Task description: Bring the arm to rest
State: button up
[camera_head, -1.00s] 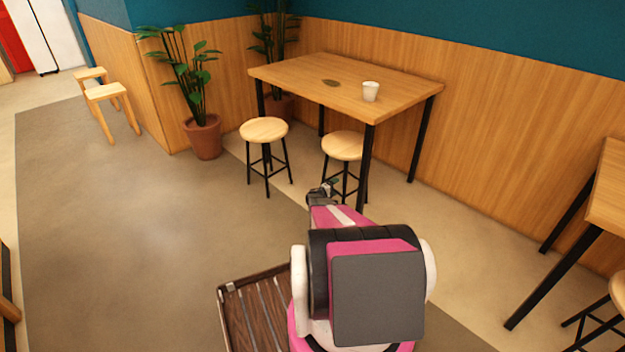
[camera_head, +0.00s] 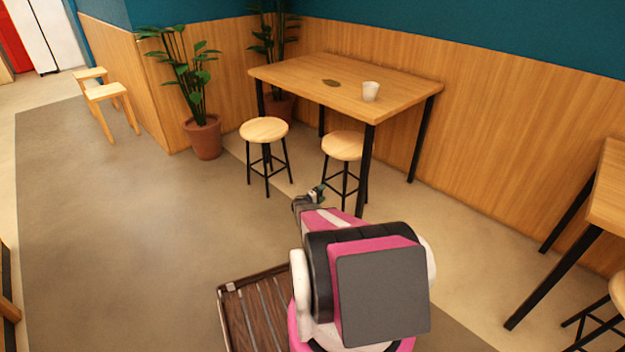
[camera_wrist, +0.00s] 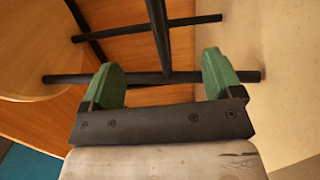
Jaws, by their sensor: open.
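My gripper (camera_wrist: 165,85) shows in the wrist view with its two green fingertips wide apart and nothing between them. Behind the fingers are the black legs and rungs of a stool. In the head view my gripper (camera_head: 318,194) is small, at the end of my pink and white arm, in front of the right-hand stool (camera_head: 345,146) near the table. From this view I cannot tell how far it is from the stool.
A wooden table (camera_head: 300,77) bears a white cup (camera_head: 370,91) and a dark flat oval item (camera_head: 331,83). Another stool (camera_head: 264,130) and a potted plant (camera_head: 203,137) stand to the left. A slatted dark wooden tray (camera_head: 262,315) is beside my arm.

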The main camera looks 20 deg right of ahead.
jog(key=shift+s+a, duration=0.2)
jog(key=shift+a, duration=0.5)
jog(key=s+a+r+m+g+y, duration=0.25)
jog(key=s+a+r, duration=0.35)
jog(key=s+r, duration=0.3)
jog(key=s+a+r+m+g+y, duration=0.1)
jog(key=s+a+r+g+y, duration=0.15)
jog(key=s+a+r, duration=0.65)
jog(key=s+a+r+y, duration=1.2)
jog(key=s+a+r, duration=1.1)
jog(key=s+a, duration=0.1)
jog(key=shift+s+a+r, duration=0.2)
jog(key=shift+s+a, duration=0.1)
jog(key=shift+s, duration=0.2)
